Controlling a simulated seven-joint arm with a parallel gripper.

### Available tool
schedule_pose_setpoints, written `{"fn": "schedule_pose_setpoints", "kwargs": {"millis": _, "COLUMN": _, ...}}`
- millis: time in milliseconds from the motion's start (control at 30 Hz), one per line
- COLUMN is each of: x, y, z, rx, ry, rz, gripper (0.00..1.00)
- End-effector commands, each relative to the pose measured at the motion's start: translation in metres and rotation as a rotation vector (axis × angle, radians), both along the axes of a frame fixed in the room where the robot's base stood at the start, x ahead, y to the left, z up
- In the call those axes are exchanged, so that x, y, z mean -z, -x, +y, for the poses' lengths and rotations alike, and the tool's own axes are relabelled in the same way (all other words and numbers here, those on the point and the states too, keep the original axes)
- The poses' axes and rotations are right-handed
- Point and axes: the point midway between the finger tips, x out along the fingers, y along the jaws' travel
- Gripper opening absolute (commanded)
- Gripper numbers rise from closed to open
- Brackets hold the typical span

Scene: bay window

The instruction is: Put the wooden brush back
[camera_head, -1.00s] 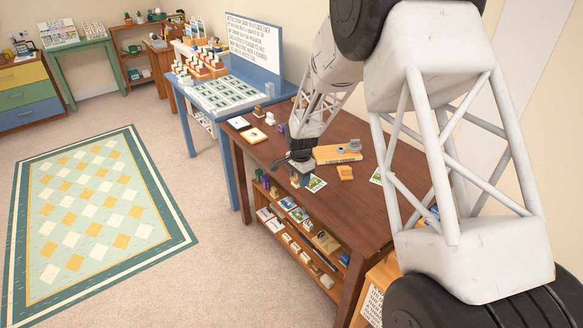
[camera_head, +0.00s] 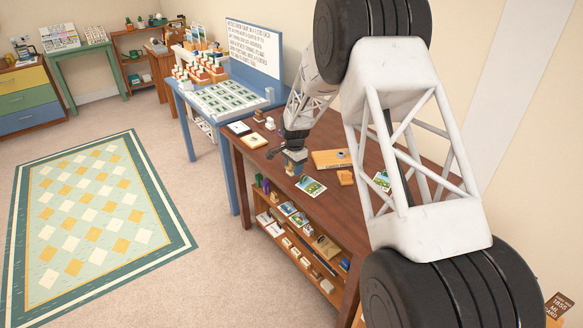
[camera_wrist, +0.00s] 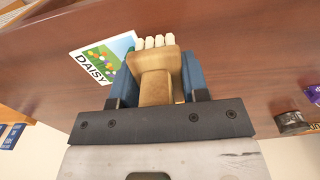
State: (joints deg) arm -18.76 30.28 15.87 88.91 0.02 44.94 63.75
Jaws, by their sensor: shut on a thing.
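The wooden brush (camera_wrist: 158,75) is a tan wooden block with a row of pale bristle tufts at its far end. It fills the wrist view's centre between the blue finger pads. My gripper (camera_wrist: 157,82) is shut on it. In the head view my gripper (camera_head: 294,158) is low over the brown table (camera_head: 305,222), near its front edge; the brush is too small to make out clearly there. I cannot tell whether it touches the tabletop. A picture card reading DAISY (camera_wrist: 103,60) lies beside the brush, partly hidden by it.
A dark round item (camera_wrist: 291,122) and a purple packet (camera_wrist: 314,94) are at the wrist view's right. A shelf below holds several small items.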

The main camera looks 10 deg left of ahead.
Motion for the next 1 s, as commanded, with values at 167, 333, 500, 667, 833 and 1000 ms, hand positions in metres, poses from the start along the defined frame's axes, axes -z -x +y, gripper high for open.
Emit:
{"fn": "schedule_pose_setpoints", "kwargs": {"millis": 167, "x": 0.003, "y": -0.023, "z": 0.007, "rx": 0.0, "ry": 0.0, "rz": 0.0, "gripper": 0.04}}
{"fn": "schedule_pose_setpoints", "kwargs": {"millis": 333, "x": 0.004, "y": -0.04, "z": 0.013, "rx": 0.0, "ry": 0.0, "rz": 0.0, "gripper": 0.04}}
{"fn": "schedule_pose_setpoints", "kwargs": {"millis": 500, "x": 0.004, "y": -0.049, "z": 0.016, "rx": 0.0, "ry": 0.0, "rz": 0.0, "gripper": 0.04}}
{"fn": "schedule_pose_setpoints", "kwargs": {"millis": 667, "x": 0.005, "y": -0.051, "z": 0.017, "rx": 0.0, "ry": 0.0, "rz": 0.0, "gripper": 0.04}}
{"fn": "schedule_pose_setpoints", "kwargs": {"millis": 833, "x": 0.005, "y": -0.05, "z": 0.017, "rx": 0.0, "ry": 0.0, "rz": 0.0, "gripper": 0.04}}
{"fn": "schedule_pose_setpoints", "kwargs": {"millis": 1000, "x": 0.011, "y": -0.05, "z": 0.017, "rx": 0.0, "ry": 0.0, "rz": 0.001, "gripper": 0.04}}
